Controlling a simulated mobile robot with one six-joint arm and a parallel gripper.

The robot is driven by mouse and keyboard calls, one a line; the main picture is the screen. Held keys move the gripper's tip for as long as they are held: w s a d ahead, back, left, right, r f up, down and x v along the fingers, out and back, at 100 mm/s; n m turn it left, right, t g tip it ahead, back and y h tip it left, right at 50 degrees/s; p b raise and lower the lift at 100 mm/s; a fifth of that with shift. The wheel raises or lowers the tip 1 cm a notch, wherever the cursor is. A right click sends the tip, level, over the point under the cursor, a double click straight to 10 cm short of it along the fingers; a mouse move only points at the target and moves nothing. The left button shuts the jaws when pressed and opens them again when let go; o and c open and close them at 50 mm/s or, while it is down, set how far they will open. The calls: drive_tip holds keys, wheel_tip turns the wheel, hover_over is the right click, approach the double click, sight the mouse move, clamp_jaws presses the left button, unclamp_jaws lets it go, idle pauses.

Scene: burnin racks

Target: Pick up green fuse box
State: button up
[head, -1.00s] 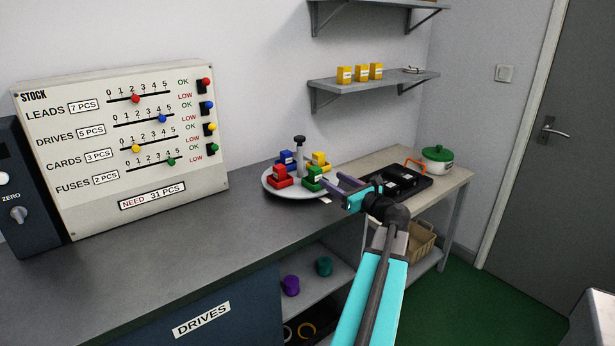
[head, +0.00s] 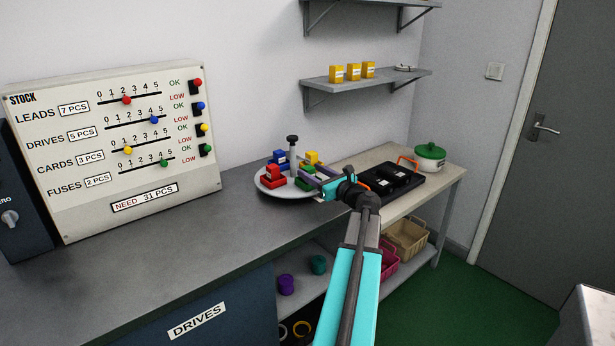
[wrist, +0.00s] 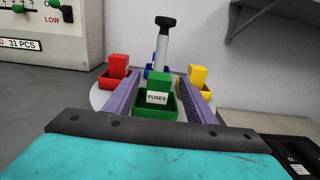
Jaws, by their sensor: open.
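The green fuse box (wrist: 155,108) is a small open box with a taller green block in it and a white FUSES label. It sits on the near side of a round light grey tray (head: 290,191). In the wrist view my gripper (wrist: 156,90) has its two purple fingers apart, one on each side of the green box. I cannot tell whether they touch it. In the head view the green box (head: 304,183) is partly hidden behind my gripper (head: 312,172). Red (wrist: 116,75), yellow (wrist: 198,85) and blue (wrist: 150,72) boxes share the tray around a dark-knobbed post (wrist: 161,45).
A stock board (head: 115,150) stands on the grey counter (head: 180,245) at left. A black tray (head: 385,186) and a green-lidded pot (head: 430,157) stand on the bench at right. A shelf (head: 365,82) with yellow boxes hangs above. The counter's front left is clear.

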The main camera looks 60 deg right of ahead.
drive_tip(key=shift+w+d, duration=0.15)
drive_tip(key=shift+w, duration=0.35)
drive_tip(key=shift+f+p+x, duration=0.1)
drive_tip(key=shift+p+x, duration=0.2)
drive_tip(key=shift+x, duration=1)
drive_tip(key=shift+f+p+x, duration=0.15)
drive_tip(key=shift+p+x, duration=0.1)
drive_tip(key=shift+x, duration=1.1)
drive_tip(key=c, duration=1.2)
drive_tip(key=shift+o, duration=0.2)
drive_tip(key=shift+r, duration=0.1)
